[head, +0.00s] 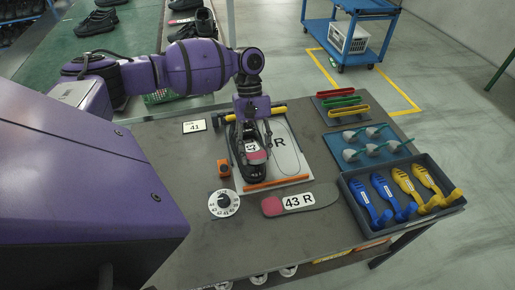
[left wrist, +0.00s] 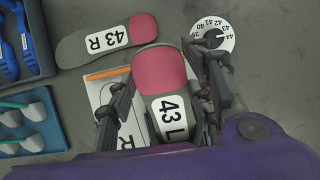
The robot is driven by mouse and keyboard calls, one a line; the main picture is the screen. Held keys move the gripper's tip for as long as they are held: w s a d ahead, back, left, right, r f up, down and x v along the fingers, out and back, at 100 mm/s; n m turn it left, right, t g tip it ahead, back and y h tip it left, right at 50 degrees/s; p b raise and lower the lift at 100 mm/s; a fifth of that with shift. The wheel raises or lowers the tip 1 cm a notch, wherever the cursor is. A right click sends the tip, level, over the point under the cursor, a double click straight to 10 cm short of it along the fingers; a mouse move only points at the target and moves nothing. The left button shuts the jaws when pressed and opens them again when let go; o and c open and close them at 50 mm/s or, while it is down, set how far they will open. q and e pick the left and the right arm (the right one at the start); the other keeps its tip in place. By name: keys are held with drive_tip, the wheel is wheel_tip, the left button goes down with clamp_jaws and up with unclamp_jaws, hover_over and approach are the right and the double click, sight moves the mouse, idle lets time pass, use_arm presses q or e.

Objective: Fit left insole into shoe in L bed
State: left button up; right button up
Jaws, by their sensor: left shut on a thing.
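My left gripper (head: 250,141) is shut on the left insole, which has a pink heel and a 43 L label. The insole (left wrist: 161,74) lies between the two fingers in the left wrist view, pink heel away from the palm. In the head view it shows over the black shoe (head: 239,176), partly hidden by the fingers. The shoe sits on the left half of the white bed board (head: 289,158); the R outline beside it is empty. I cannot tell whether the insole touches the shoe. My right gripper is not in view.
The 43 R insole (head: 317,197) lies on the table in front of the board. A dark tray (head: 354,205) of blue and yellow tools stands at the right, before a blue mat (head: 344,139).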

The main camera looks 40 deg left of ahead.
sight(252, 149)
use_arm(q)
drive_tip(key=shift+w+a+f, duration=0.3)
drive_tip(key=shift+w+a, duration=0.2)
drive_tip(key=shift+a, duration=0.05)
drive_tip(key=shift+w+a+f, duration=0.25)
drive_tip(key=shift+w+a, duration=0.2)
drive_tip(key=shift+a, duration=0.05)
drive_tip(key=shift+w+a+f+b, duration=0.15)
drive_tip(key=shift+w+a+b, duration=0.2)
drive_tip(key=shift+a, duration=0.1)
drive_tip(key=shift+w+a+f+y, duration=0.1)
drive_tip(key=shift+a+y, duration=0.05)
drive_tip(key=shift+y, duration=0.15)
drive_tip(key=shift+f+t+p, duration=0.35)
drive_tip(key=shift+f+t, duration=0.05)
drive_tip(key=shift+f, duration=0.15)
drive_tip(key=shift+f+y, duration=0.2)
drive_tip(key=shift+y, duration=0.1)
drive_tip(key=shift+f, duration=0.15)
drive_tip(key=o, duration=1.2)
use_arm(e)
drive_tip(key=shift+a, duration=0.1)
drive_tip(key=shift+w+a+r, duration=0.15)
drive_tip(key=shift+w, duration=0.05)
